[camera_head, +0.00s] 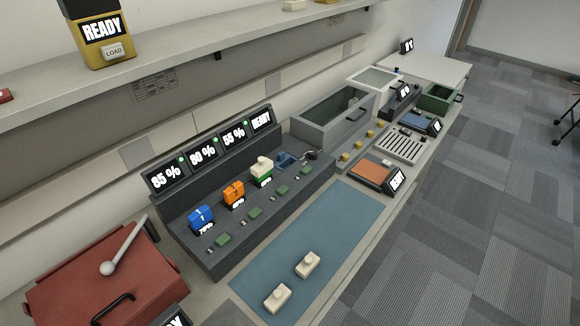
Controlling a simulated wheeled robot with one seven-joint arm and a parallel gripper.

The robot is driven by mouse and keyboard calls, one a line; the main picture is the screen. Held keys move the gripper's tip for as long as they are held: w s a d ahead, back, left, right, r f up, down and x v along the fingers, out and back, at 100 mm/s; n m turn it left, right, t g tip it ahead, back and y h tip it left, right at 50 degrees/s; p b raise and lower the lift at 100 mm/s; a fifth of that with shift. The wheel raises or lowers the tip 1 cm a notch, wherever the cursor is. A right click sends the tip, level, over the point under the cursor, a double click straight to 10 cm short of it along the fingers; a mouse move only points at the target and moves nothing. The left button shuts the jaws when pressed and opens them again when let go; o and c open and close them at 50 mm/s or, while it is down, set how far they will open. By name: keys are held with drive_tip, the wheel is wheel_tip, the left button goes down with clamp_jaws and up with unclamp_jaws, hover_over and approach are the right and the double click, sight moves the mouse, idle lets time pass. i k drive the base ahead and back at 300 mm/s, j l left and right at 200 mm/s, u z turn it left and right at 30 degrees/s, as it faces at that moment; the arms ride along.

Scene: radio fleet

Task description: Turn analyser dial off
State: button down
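No part labelled analyser can be read, and I cannot make out a dial for certain. A low device with an orange-brown top (371,173) and a tilted display (396,181) sits at the right end of the blue mat. A similar device with a blue top (407,119) and a small display (437,126) is farther back. A dark unit with a small screen (404,92) stands behind that; its controls are too small to tell. My gripper is not in view.
A charger rack (222,247) with several lit displays holds blue, orange and white-green units. The blue mat (300,222) bears two white blocks. A red case (75,288) is at lower left, an open grey bin (305,137) behind.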

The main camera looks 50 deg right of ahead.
sight(313, 153)
drive_tip(key=l+z, duration=0.35)
drive_tip(key=i+l+z, duration=0.1)
drive_tip(key=z, duration=0.25)
drive_tip(key=i+l+z, duration=0.1)
drive_tip(key=l+z, duration=0.25)
